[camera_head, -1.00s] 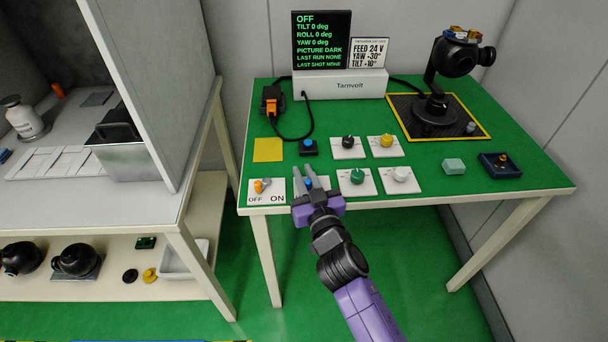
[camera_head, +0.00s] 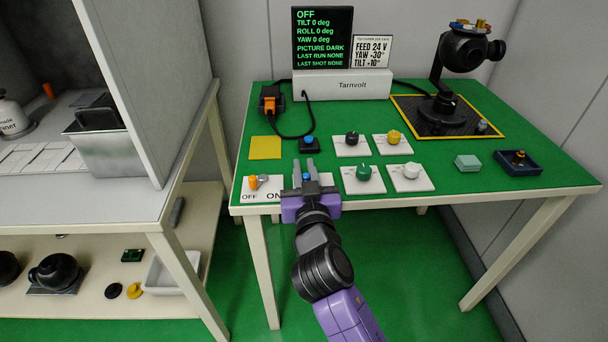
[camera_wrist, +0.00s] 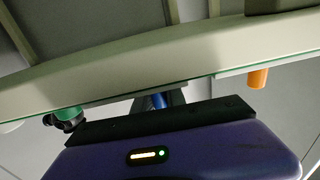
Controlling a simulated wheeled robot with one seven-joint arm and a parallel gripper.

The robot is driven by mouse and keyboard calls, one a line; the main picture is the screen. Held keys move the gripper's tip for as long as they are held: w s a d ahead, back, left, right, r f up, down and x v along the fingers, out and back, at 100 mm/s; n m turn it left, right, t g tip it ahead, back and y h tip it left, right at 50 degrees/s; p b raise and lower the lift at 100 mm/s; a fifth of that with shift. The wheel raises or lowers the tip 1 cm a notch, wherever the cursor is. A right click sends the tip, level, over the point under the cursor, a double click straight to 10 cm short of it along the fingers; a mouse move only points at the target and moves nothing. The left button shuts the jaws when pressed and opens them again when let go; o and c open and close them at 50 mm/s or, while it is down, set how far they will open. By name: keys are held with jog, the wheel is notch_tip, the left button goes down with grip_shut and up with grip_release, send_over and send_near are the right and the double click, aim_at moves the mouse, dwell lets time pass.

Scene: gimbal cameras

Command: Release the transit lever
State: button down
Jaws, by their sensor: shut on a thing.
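My gripper (camera_head: 306,172) is at the front edge of the green table, shut on a small blue knob (camera_head: 306,177). The knob also shows between the fingers in the wrist view (camera_wrist: 159,100). The fingers cover most of the white plate under it. A black gimbal camera (camera_head: 464,52) stands on a dark pad (camera_head: 434,127) with a yellow border at the back right, well away from my gripper. It has small yellow, blue and orange parts on top. No part in view is labelled as the transit lever, so I cannot tell which one it is.
An OFF/ON switch plate (camera_head: 263,196) lies left of my gripper. Green (camera_head: 364,173), white (camera_head: 411,171), black (camera_head: 352,139) and yellow (camera_head: 393,138) knobs lie to the right. A display (camera_head: 322,38) reads OFF. A grey-white bench (camera_head: 100,210) stands at left.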

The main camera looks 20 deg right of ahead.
jog(key=c, duration=1.4)
grip_release()
jog(key=shift+o, duration=0.2)
jog(key=shift+s, duration=0.1)
jog(key=v, duration=0.7)
jog(key=shift+s+a, duration=0.15)
jog(key=shift+s, duration=0.15)
